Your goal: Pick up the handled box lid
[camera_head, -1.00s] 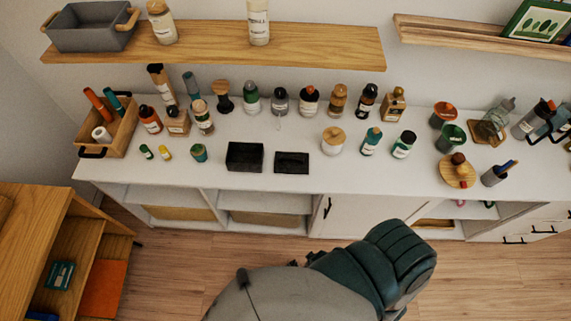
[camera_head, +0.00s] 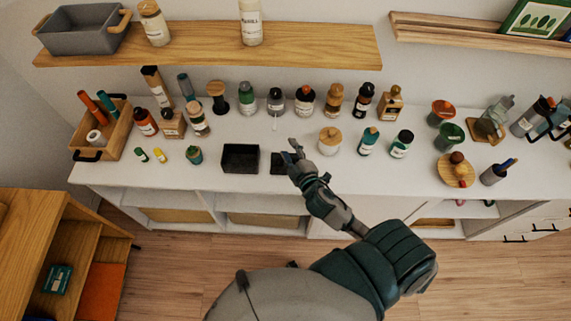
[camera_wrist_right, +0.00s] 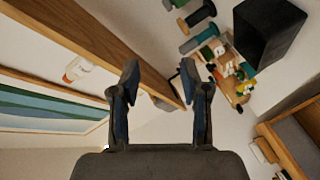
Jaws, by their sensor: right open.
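The black box lid (camera_head: 277,165) lies on the white cabinet top, just right of the open black box (camera_head: 240,158). My right arm hides much of the lid, and I cannot make out its handle. My right gripper (camera_head: 293,151) is in front of the lid in the head view; I cannot tell how high above it. In the right wrist view, the right gripper (camera_wrist_right: 160,75) is open with nothing between its fingers. A dark box (camera_wrist_right: 268,35) shows at its upper right. My left gripper is not in view.
Several bottles stand in a row behind the lid. A round jar with a wooden lid (camera_head: 330,140) stands to its right. A wooden crate (camera_head: 98,145) is at the left end. A wooden shelf (camera_head: 200,52) hangs above the cabinet.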

